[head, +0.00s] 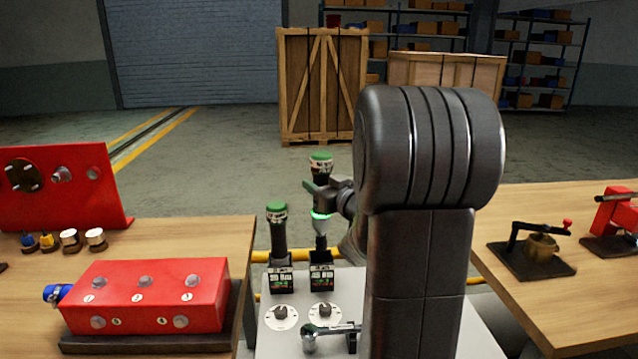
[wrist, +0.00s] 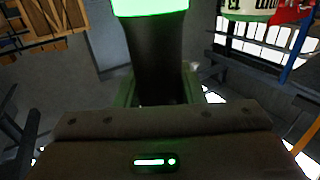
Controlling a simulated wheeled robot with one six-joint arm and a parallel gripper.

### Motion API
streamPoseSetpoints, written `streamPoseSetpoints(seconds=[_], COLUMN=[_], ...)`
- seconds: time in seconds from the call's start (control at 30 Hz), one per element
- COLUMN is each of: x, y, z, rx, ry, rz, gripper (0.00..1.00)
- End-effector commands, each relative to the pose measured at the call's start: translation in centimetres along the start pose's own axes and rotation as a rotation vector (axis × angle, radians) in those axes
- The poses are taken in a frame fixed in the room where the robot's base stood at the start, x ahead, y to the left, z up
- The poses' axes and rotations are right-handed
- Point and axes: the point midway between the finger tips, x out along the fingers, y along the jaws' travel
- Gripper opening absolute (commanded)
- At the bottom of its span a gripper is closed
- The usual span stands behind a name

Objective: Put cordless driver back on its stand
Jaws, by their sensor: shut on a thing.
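The cordless driver (head: 321,169) is upright, dark with a green cap at the top and a glowing green ring below the jaws. My gripper (head: 322,194) is shut around its body, coming from the right. Its narrow lower end reaches down to a small black holder with a printed label (head: 321,279), which I take as its stand; whether they touch I cannot tell. In the wrist view the driver's dark body (wrist: 158,50) and glowing ring fill the space beyond the gripper's palm.
A similar green-topped dark tool (head: 278,238) stands close on the left. Two round dials (head: 323,313) and a ball-ended lever (head: 311,339) sit on the grey cart in front. A red box (head: 150,292) is on the left bench; a bench vise-like fixture (head: 538,245) is on the right bench.

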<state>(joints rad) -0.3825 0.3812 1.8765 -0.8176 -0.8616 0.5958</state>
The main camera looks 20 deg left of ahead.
Motion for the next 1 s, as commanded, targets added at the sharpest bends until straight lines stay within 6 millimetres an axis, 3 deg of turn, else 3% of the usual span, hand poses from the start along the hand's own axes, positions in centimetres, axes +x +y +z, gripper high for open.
streamPoseSetpoints(seconds=[0.7, 1.0], x=[0.1, 0.1], y=[0.0, 0.0], z=[7.8, 10.0], rx=[-0.001, 0.0], ry=[0.003, 0.003], rz=[-0.001, 0.0], gripper=[0.0, 0.0])
